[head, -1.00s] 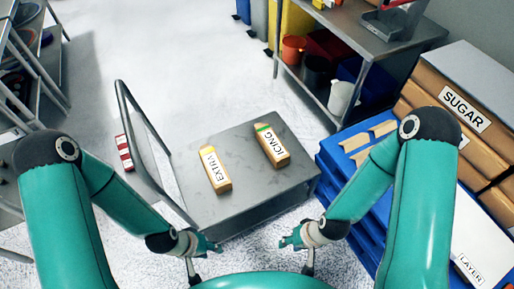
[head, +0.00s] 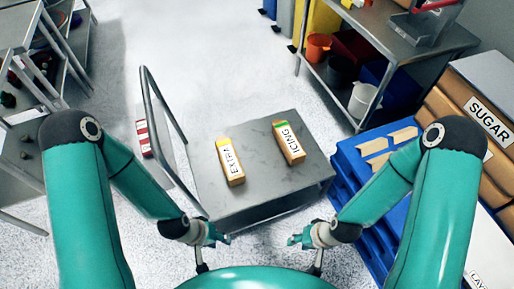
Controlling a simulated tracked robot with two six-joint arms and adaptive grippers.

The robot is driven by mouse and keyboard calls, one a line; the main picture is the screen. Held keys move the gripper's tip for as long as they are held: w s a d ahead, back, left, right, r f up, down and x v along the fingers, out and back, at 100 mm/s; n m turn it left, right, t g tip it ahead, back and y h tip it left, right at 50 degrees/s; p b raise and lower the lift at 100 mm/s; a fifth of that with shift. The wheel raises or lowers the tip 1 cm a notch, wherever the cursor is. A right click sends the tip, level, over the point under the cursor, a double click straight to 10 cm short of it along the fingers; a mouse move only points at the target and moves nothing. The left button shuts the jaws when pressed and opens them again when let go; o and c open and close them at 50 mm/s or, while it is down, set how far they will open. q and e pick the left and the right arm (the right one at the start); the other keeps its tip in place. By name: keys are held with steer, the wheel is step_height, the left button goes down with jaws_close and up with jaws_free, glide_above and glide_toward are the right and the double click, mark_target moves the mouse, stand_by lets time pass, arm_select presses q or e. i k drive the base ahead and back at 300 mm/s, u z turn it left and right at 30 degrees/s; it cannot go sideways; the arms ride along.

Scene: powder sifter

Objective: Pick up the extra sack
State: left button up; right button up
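The extra sack (head: 231,162) is a tan block-shaped sack with a yellow top and a white label reading EXTRA. It lies on the left half of a grey cart (head: 262,183). A similar icing sack (head: 289,142) with a green top lies to its right on the same cart. My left gripper (head: 222,240) is in front of the cart's near edge, apart from the extra sack. My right gripper (head: 294,240) is also in front of the cart, to the right. Both hold nothing that I can see; their fingers are too small to judge.
The cart's handle (head: 146,110) rises at its left. A blue pallet (head: 352,172) with tan pieces stands at right, beside stacked sugar sacks (head: 484,120). A metal shelf (head: 400,40) with buckets is at the back right. Floor is clear behind the cart.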

mark_target(232, 167)
steer(key=u, duration=1.05)
steer(key=k, duration=0.95)
steer(key=z, duration=0.25)
steer(key=i, duration=1.4)
steer(key=z, duration=0.05)
